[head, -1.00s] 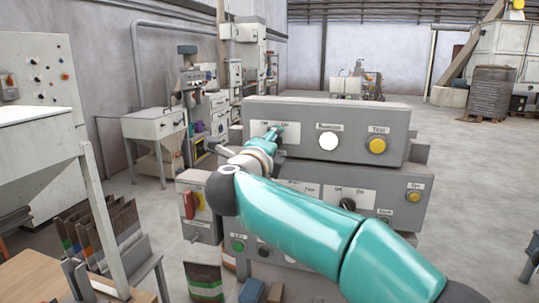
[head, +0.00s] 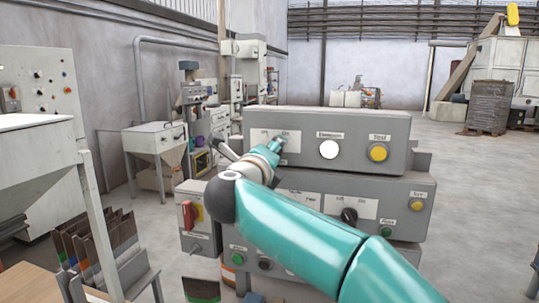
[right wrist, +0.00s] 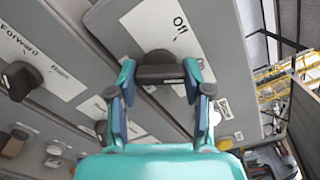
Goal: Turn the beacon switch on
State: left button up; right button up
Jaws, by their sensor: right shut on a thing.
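The upper grey control box (head: 330,117) has a white plate with a rotary switch at its left end. The switch itself is hidden by my gripper in the head view. My right gripper (head: 279,143) reaches that plate from the front. In the right wrist view, my right gripper's fingers (right wrist: 160,80) are shut on the dark knob (right wrist: 158,68) of the switch, one finger on each side. The word "Off" shows on the plate (right wrist: 160,20) beyond the knob. I cannot tell which label the knob points to. My left gripper is not in view.
A round white lamp or button (head: 329,149) and a yellow button (head: 378,152) sit on the same box. A lower box (head: 405,190) carries a black knob (head: 349,215) and more buttons. A red-handled switch box (head: 187,215) stands at the left.

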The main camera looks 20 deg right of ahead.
jog(key=o, duration=1.2)
jog(key=shift+f, duration=0.4)
jog(key=shift+c, duration=0.2)
jog(key=shift+r, duration=0.1)
jog(key=shift+r, duration=0.1)
jog(key=v, duration=1.2)
jog(key=shift+w, duration=0.1)
